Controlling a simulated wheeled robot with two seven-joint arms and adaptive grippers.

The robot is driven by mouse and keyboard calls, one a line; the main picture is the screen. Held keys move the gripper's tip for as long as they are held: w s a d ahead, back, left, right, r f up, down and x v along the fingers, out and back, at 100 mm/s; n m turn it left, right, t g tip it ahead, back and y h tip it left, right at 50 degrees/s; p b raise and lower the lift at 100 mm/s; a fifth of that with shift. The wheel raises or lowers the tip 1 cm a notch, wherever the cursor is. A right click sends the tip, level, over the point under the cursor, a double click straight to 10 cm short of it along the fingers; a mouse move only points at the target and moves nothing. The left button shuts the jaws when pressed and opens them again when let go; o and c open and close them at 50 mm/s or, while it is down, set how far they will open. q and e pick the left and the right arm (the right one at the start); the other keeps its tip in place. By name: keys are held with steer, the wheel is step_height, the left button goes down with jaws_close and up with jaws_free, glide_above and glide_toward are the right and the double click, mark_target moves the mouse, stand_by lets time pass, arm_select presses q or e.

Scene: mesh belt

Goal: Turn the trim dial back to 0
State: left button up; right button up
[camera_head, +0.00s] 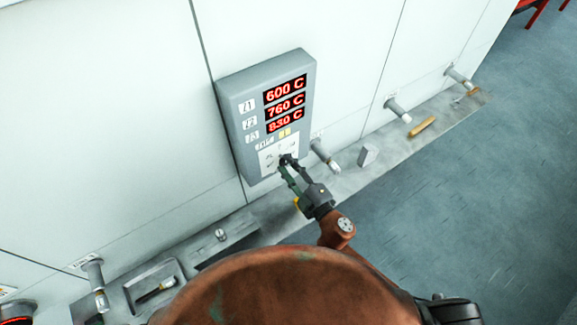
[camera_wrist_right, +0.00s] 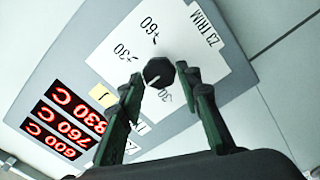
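The trim dial is a small dark faceted knob (camera_wrist_right: 158,72) on a white plate (camera_wrist_right: 205,60) marked "Z3 TRIM", with +60, +30 and 30 printed around it. Its white pointer line points down-left in the right wrist view. I cannot read a 0 mark there; that part of the scale lies near my finger. My right gripper (camera_wrist_right: 163,78) has its two dark green fingers apart, one on each side of the knob, with a gap visible on the right side. In the head view the right gripper (camera_head: 288,167) reaches the panel's lower part and hides the dial. My left gripper is not in view.
The grey control panel (camera_head: 230,110) shows red readouts of 600 C, 760 C and 830 C. A grey ledge (camera_head: 375,155) below carries a yellow-brown bar (camera_head: 422,127) and a small grey block (camera_head: 367,155). Several pipe stubs (camera_head: 325,155) stick out from the white wall.

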steer(key=o, duration=0.3)
steer(key=shift+o, duration=0.2)
steer(key=shift+s+d, duration=0.1)
steer(key=v, duration=1.1)
steer(key=shift+s+d, duration=0.15)
steer(key=shift+s, duration=0.2)
